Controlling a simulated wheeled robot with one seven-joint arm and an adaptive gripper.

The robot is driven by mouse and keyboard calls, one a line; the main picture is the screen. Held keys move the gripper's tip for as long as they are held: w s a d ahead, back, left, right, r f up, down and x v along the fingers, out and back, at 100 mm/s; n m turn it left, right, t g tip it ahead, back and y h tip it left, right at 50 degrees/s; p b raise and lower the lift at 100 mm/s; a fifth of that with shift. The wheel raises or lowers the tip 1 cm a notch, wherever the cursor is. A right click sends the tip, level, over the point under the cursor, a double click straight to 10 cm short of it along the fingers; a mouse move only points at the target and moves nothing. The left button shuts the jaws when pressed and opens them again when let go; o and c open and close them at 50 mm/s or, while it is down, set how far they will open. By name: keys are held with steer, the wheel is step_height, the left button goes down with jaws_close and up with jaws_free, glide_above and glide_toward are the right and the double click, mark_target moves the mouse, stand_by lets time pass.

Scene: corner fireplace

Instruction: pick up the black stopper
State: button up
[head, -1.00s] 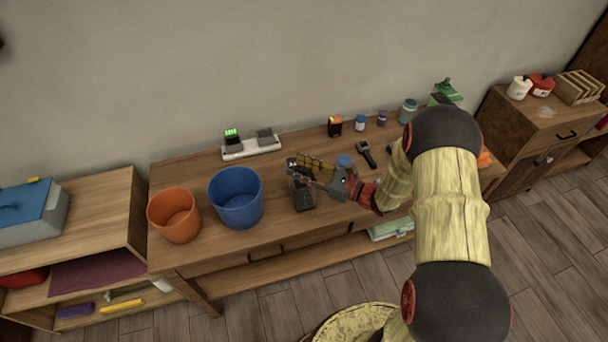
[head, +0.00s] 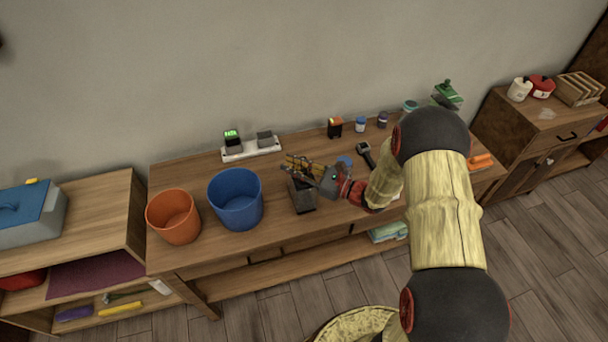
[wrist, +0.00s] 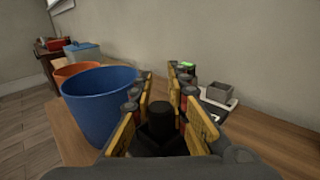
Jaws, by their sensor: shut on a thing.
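The black stopper (wrist: 162,118) is in the wrist view, a dark upright piece between my fingers with a wider dark part below it. In the head view the dark block (head: 303,198) stands on the wooden workbench, right of the blue bucket, directly under my fingers. My gripper (head: 303,168) reaches in from the right, its yellow-padded fingers at the block's top. In the wrist view my gripper (wrist: 160,125) has a finger on each side of the stopper, shut on it. The stopper's lower part is partly hidden, and I cannot tell whether it is lifted.
The blue bucket (head: 236,205) and orange bucket (head: 174,220) stand left of my gripper. Behind are a white charger strip (head: 251,149) and a small black-orange item (head: 335,127). A black-handled tool (head: 365,155) and a blue lid (head: 344,161) lie to the right.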

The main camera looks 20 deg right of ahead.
jaws_close()
stand_by(0.3)
